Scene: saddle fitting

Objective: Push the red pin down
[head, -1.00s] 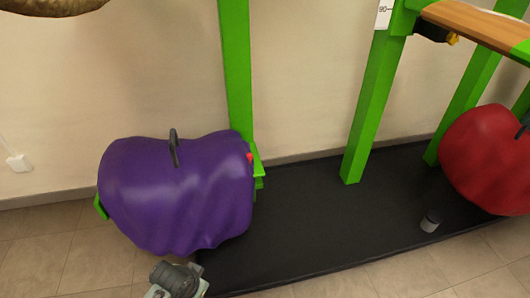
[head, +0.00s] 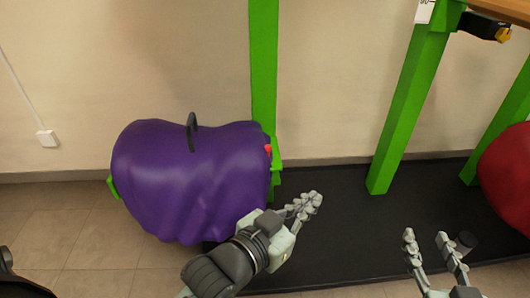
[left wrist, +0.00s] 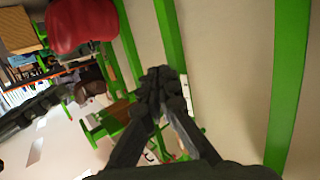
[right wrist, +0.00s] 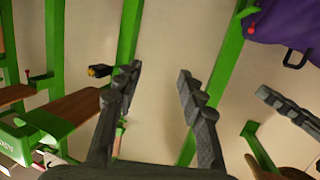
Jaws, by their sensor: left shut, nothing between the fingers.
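The small red pin (head: 268,148) sits at the right end of the purple-covered saddle rack, by the green post. It also shows in the right wrist view (right wrist: 252,29) on a green bracket beside the purple cover. My left gripper (head: 311,201) is shut and empty, right of and lower in the picture than the pin, apart from it. Its closed fingers also show in the left wrist view (left wrist: 163,88). My right gripper (head: 425,237) is open and empty, further right, over the black mat. Its spread fingers show in the right wrist view (right wrist: 160,72).
The purple cover (head: 190,185) with a dark handle (head: 191,133) stands at left. Green posts (head: 412,110) rise from the black mat (head: 340,180). The space between pin and left gripper looks clear.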

